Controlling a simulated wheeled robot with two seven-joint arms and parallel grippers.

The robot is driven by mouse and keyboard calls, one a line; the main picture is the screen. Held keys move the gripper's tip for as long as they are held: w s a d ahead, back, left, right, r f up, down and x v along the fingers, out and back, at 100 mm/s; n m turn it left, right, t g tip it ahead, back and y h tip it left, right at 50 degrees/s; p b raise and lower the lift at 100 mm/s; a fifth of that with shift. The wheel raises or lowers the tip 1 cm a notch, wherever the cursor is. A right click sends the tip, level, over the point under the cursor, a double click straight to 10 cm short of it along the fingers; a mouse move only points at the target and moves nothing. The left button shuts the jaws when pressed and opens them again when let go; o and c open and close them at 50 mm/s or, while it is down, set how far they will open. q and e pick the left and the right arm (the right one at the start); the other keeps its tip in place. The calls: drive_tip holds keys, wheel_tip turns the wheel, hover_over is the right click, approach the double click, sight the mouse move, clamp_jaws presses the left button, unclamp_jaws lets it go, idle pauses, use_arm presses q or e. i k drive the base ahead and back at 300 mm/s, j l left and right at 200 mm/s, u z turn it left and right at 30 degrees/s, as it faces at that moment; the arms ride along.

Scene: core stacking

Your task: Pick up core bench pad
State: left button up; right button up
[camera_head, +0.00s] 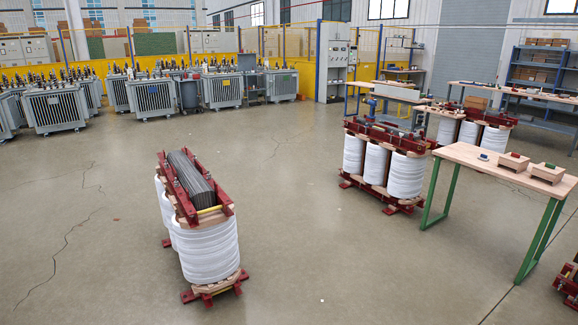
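A wooden-topped bench (475,161) with green legs stands at the right. On it are two pale wooden block-like pieces, one with a red piece on top (513,163) and one with a small green piece on top (548,173). A small blue item (484,157) lies nearer the bench's left end. I cannot tell which of these, if any, is the core bench pad. A transformer core assembly (205,235) with white coils, red clamps and grey stacked laminations (190,177) stands on the floor left of centre. Neither of my grippers is in view.
Another white-coiled core assembly (375,165) stands left of the bench, with a further one (485,132) behind the bench. Several grey transformers (150,97) line the back left. Blue shelving (540,75) stands at the back right. The floor between is open.

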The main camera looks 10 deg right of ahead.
sight(483, 157)
drive_tip(key=i+j+u, duration=0.15)
drive_tip(key=i, duration=0.4)
drive_tip(key=i+u, duration=0.15)
drive_tip(key=i, duration=0.4)
drive_tip(key=i+l+z, duration=0.1)
drive_tip(key=i+z, duration=0.7)
drive_tip(key=i+j+z, duration=0.2)
drive_tip(key=i+z, duration=0.25)
drive_tip(key=i+l+z, duration=0.15)
drive_tip(key=i+z, duration=0.5)
drive_tip(key=i, duration=0.2)
drive_tip(key=i+l, duration=1.15)
drive_tip(key=i+l+z, duration=0.1)
drive_tip(key=l+z, duration=0.15)
drive_tip(key=i+l+z, duration=0.25)
drive_tip(key=l, duration=0.2)
drive_tip(key=k+z, duration=0.1)
drive_tip(key=z, duration=0.55)
drive_tip(key=i+j+u, duration=0.1)
drive_tip(key=i, duration=0.25)
drive_tip(key=i+j, duration=0.1)
drive_tip(key=i, duration=0.2)
drive_tip(key=u, duration=0.05)
